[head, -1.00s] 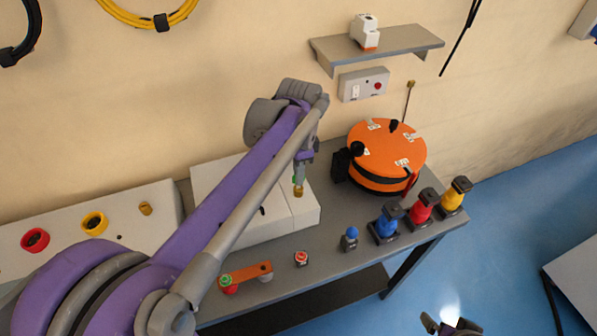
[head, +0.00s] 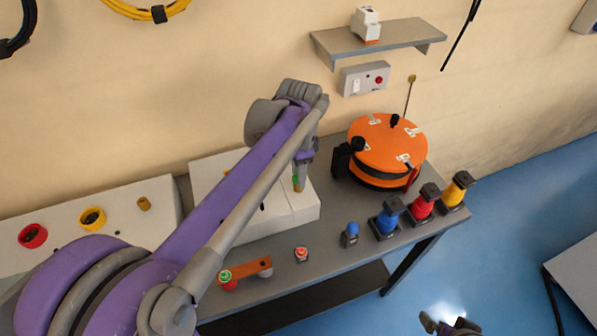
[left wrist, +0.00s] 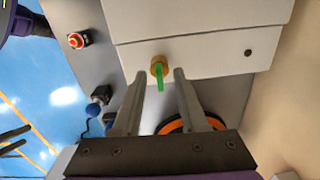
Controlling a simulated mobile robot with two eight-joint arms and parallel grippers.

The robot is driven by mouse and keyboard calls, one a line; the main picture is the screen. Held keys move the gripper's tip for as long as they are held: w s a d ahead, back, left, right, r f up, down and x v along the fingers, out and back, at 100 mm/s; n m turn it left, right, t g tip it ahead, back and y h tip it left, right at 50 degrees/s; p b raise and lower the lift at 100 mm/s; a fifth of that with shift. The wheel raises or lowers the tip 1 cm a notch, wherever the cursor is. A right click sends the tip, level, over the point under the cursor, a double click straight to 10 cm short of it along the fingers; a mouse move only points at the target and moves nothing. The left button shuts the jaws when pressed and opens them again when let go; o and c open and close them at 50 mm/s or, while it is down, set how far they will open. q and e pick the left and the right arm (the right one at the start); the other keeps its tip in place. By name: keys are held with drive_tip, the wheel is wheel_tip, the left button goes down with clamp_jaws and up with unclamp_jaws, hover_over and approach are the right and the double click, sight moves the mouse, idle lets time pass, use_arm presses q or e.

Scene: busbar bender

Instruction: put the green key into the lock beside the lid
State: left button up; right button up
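The green key (left wrist: 159,88) stands out of the round brass lock (left wrist: 157,66) on the white box in the left wrist view. Its inner end is at the lock; how deep it sits is hidden. My left gripper (left wrist: 159,73) is open, with one finger on each side of the key and gaps between. In the head view my left gripper (head: 299,176) is over the box's front right part, and the key (head: 296,182) shows small beside it. My right gripper (head: 449,326) is at the bottom edge, away from the table; its opening is unclear.
The white box (head: 252,228) stands on the grey table (head: 330,243). An orange drum (head: 388,150) is right of it. Blue, red (head: 422,204) and yellow posts line the right edge. A red button (head: 301,255) and orange bar (head: 246,271) lie in front.

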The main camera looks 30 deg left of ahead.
use_arm(q)
wheel_tip(320, 180, up, 11)
drive_tip(key=shift+p, duration=0.4)
use_arm(e)
drive_tip(key=shift+w+r, duration=0.15)
drive_tip(key=shift+r, duration=0.3)
use_arm(q)
drive_tip(key=shift+s+d+f, duration=0.1)
drive_tip(key=shift+f, duration=0.05)
